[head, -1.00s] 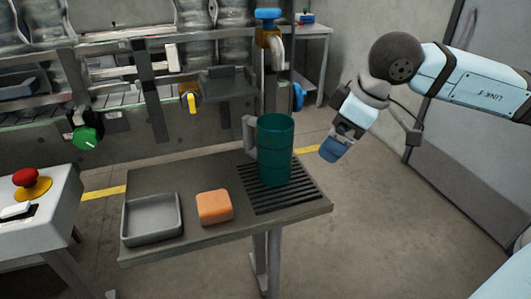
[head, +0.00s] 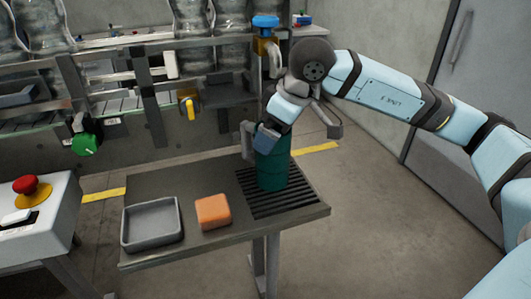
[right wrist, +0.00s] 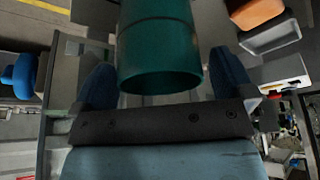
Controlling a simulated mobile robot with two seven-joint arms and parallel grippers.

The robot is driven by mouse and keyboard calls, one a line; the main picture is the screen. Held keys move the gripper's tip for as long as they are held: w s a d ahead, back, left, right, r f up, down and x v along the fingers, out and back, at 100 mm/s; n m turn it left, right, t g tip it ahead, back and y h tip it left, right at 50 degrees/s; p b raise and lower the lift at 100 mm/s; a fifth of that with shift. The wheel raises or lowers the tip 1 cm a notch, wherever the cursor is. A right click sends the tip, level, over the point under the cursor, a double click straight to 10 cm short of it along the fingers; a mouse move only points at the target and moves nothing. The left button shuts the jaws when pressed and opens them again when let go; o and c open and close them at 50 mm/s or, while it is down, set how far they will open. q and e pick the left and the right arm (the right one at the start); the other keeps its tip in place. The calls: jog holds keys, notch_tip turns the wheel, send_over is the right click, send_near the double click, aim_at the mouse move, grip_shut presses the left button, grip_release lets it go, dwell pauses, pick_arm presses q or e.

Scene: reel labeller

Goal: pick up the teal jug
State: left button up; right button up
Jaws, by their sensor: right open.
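The teal jug (head: 273,170) stands upright on the dark slatted grate at the right end of the small table. My left gripper is not in view.
On the table (head: 190,245) are an orange sponge-like block (head: 213,212) and a grey tray (head: 152,224). A control box with a red button (head: 26,185) stands at the left. Machine rails, a green knob (head: 84,144) and a blue-topped valve (head: 265,22) are behind.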

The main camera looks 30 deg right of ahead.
jog(key=shift+x, duration=0.95)
jog(key=shift+d, duration=0.1)
jog(key=shift+c, duration=0.2)
jog(key=c, duration=1.6)
jog(key=shift+o, duration=0.2)
